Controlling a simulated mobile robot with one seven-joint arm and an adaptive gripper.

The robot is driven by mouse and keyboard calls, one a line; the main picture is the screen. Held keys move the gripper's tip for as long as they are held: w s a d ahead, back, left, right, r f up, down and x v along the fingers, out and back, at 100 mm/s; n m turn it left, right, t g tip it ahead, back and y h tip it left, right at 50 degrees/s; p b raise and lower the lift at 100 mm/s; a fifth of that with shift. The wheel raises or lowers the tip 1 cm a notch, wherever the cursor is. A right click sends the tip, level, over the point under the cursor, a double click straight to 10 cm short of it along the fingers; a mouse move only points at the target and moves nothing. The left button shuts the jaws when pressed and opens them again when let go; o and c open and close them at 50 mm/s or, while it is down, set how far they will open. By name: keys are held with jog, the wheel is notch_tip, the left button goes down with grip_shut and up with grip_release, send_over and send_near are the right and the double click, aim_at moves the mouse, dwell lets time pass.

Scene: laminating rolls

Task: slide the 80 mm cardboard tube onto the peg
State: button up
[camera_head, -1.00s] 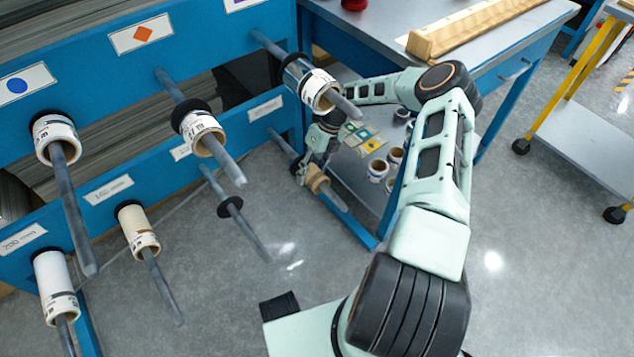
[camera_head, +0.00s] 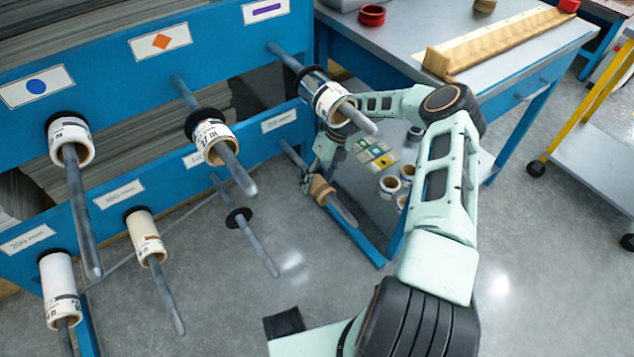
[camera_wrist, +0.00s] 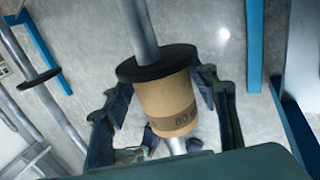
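The cardboard tube (camera_wrist: 170,100) is brown with a darker band marked "80". It sits around a grey peg (camera_wrist: 138,25), right against a black disc (camera_wrist: 157,63) as far as I can see. The peg shows on both sides of the tube. In the head view the tube (camera_head: 320,189) is on the lower right peg (camera_head: 343,211), whose free end sticks out past it. My gripper (camera_wrist: 166,84) has one finger on each side of the tube, with small gaps, so it looks open. In the head view it is partly hidden by my arm.
Another peg (camera_head: 262,248) with a black disc stands empty to the left. A wrapped roll (camera_head: 326,100) on the peg above is close to my arm. A workbench (camera_head: 400,25) stands at right, with rolls (camera_head: 389,185) on its lower shelf.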

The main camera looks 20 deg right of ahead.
jog(key=shift+o, duration=1.1)
jog(key=shift+v, duration=3.75)
